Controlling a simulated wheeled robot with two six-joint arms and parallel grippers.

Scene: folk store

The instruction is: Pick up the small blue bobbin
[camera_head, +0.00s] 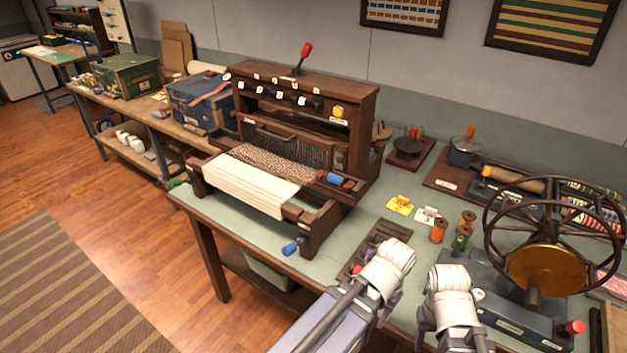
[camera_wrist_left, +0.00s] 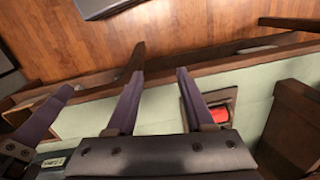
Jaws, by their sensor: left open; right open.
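A small blue bobbin (camera_head: 333,178) rests on the right front side of the wooden loom (camera_head: 355,115), close to a red piece. Another blue cylindrical piece (camera_head: 291,248) sticks out at the loom's lower front corner; I cannot tell if it is a bobbin or a knob. My left gripper (camera_wrist_left: 160,58) is open and empty in the left wrist view, its purple fingers over the table's front edge. My right gripper (camera_head: 422,318) is open at the front of the table, its fingers mostly hidden under the wrist. Both grippers are apart from the blue pieces, to their right.
A dark slotted tray (camera_head: 395,229) lies beside my left wrist; a red piece (camera_wrist_left: 218,112) sits in a dark tray in the left wrist view. Several spools, including an orange one (camera_head: 438,231), stand behind. A large wheel device (camera_head: 548,268) crowds the right. Green tabletop (camera_head: 350,228) is bare beside the loom.

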